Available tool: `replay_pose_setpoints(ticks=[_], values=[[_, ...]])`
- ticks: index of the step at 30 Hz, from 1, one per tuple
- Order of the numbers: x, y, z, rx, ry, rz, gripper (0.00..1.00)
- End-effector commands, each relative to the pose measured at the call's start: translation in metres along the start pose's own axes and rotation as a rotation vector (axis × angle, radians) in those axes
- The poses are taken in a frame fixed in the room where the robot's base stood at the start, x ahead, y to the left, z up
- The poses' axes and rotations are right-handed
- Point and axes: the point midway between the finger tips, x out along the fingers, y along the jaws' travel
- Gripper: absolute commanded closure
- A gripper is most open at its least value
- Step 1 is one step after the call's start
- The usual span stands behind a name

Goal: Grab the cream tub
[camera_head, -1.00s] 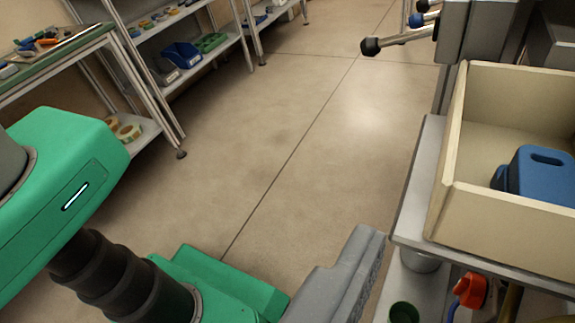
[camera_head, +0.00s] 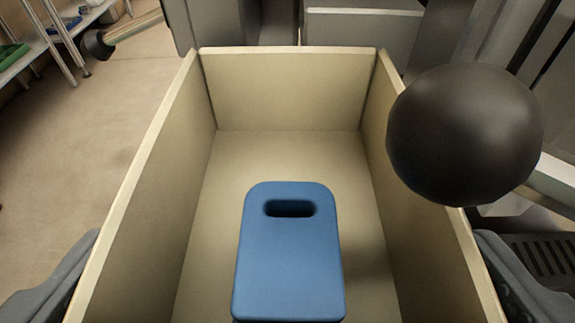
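The cream tub (camera_head: 287,62) is an open, straight-sided box that fills the middle of the view. A blue block with a slot-shaped hole (camera_head: 288,262) is inside it, towards the near end. My gripper (camera_head: 287,238) is open, with one grey finger outside the tub's left wall and the other outside its right wall. Both fingers look close to the walls; I cannot tell whether they touch. The tub's near end is cut off by the bottom of the view.
A large black ball knob (camera_head: 465,135) on a lever overhangs the tub's right wall. Another dark knob (camera_head: 97,45) juts out at the far left. Grey machine parts stand behind the tub. Open floor (camera_head: 95,140) lies to the left, with shelving beyond.

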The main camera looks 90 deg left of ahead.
Motion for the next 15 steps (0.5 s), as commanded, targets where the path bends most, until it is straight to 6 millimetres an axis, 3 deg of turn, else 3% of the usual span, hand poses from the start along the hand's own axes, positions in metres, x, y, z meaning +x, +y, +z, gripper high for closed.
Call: replay_pose_setpoints(ticks=[9, 15], values=[[0.036, -0.002, 0.003, -0.002, -0.001, -0.002, 0.0], [0.043, -0.002, 0.001, -0.001, -0.001, -0.001, 0.0]])
